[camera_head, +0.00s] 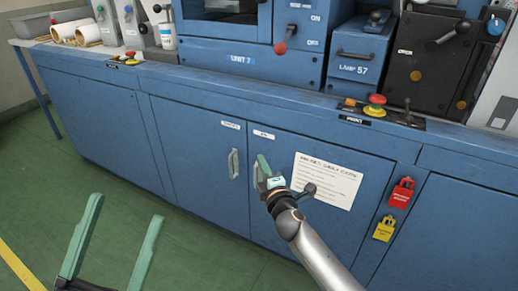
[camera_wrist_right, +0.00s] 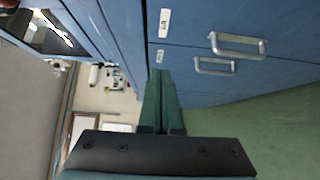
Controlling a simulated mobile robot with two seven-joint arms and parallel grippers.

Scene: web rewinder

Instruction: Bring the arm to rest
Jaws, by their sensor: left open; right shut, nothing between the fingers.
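My left gripper (camera_head: 127,208) is at the lower left of the head view. Its two green fingers are spread wide with nothing between them, in front of the green floor. My right gripper (camera_head: 263,164) is near the middle of the head view, in front of the blue cabinet doors. My grey right arm (camera_head: 322,257) reaches up to it from the bottom. In the right wrist view, the right gripper's green fingers (camera_wrist_right: 160,78) lie together with nothing held. I cannot tell how far the fingertips are from the doors.
A blue cabinet (camera_head: 105,128) fills the middle, with a door handle (camera_head: 233,163) close to the right gripper. A red emergency button (camera_head: 376,101), red padlock tag (camera_head: 400,193) and yellow tag (camera_head: 384,229) are to the right. Green floor (camera_head: 35,165) is open at left.

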